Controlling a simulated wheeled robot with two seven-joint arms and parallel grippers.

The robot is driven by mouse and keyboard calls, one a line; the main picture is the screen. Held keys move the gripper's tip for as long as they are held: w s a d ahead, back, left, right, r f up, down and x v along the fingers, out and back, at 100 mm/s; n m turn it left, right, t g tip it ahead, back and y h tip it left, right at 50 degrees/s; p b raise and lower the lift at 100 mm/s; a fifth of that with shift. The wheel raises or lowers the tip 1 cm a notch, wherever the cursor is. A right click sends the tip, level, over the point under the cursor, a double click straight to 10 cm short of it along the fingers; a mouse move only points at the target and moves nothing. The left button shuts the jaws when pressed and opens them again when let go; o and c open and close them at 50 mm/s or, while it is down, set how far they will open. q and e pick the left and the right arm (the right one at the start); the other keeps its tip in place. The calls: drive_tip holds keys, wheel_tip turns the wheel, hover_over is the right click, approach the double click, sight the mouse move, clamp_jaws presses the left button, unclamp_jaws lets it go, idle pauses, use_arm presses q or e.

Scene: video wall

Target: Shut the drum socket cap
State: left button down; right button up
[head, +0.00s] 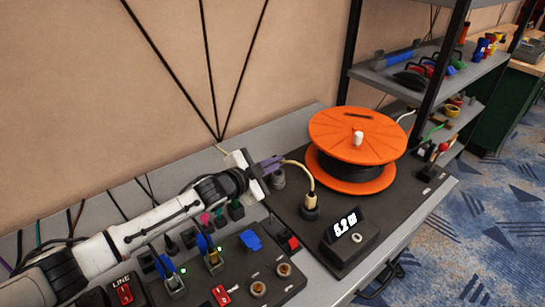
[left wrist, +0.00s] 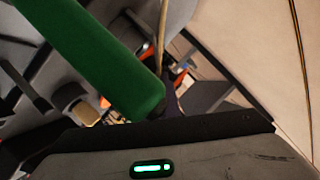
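The orange drum (head: 358,138) stands upright on a dark base plate, with dark cable wound between its discs and a pale knob on top. In the left wrist view a large green block (left wrist: 120,75) hides much of the scene. My right gripper is not in view.
A switch panel (head: 240,275) with blue, green and pink plugs lies below my left arm. Shelves (head: 430,75) stand at the right.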

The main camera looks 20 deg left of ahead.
use_arm(q)
drive_tip(key=shift+s+d+f+m+t+b, duration=0.35)
drive_tip(key=shift+f+m+b, duration=0.15)
drive_tip(key=shift+f+m, duration=0.15)
drive_tip(key=shift+r, duration=0.1)
drive_tip(key=c, duration=2)
unclamp_jaws()
drive_tip(key=shift+y, duration=0.3)
drive_tip(key=v, duration=1)
drive_tip(key=shift+s+a, duration=0.1)
